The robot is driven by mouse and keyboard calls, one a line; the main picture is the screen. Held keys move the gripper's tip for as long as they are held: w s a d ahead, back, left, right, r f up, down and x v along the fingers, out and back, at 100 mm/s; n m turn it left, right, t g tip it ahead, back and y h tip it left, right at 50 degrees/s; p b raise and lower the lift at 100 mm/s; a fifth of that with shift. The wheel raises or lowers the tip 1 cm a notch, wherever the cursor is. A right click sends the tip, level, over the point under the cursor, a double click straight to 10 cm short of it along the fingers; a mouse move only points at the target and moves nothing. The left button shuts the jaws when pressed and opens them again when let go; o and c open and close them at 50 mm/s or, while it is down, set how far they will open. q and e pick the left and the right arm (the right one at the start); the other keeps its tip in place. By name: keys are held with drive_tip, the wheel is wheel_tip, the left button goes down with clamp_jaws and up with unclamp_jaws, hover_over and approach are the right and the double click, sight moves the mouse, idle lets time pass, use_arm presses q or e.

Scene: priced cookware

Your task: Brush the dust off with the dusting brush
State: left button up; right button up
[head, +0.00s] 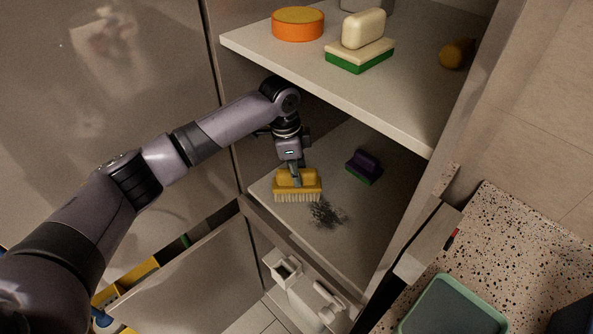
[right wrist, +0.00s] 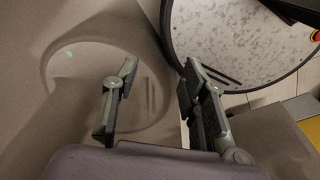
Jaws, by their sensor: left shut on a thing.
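My left gripper (head: 294,165) reaches into the open cupboard in the head view and is shut on the yellow dusting brush (head: 297,181). The brush is upright with its pale bristles facing down, at or just above the lower shelf (head: 283,212); I cannot tell whether the bristles touch it. A dark patch of dust (head: 325,213) lies on the lower shelf, just right of and nearer than the brush. My right gripper (right wrist: 160,95) shows in the right wrist view with its fingers apart and nothing between them.
A purple and green scrubber (head: 364,166) stands on the lower shelf, right of the brush. The upper shelf (head: 300,62) overhangs, holding an orange round thing (head: 298,24) and a cream and green scrubber (head: 361,47). A teal tray (head: 455,306) lies on the speckled counter (head: 498,232).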

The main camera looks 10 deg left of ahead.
use_arm(q)
drive_tip(key=shift+f, duration=1)
drive_tip(key=shift+d, duration=0.1)
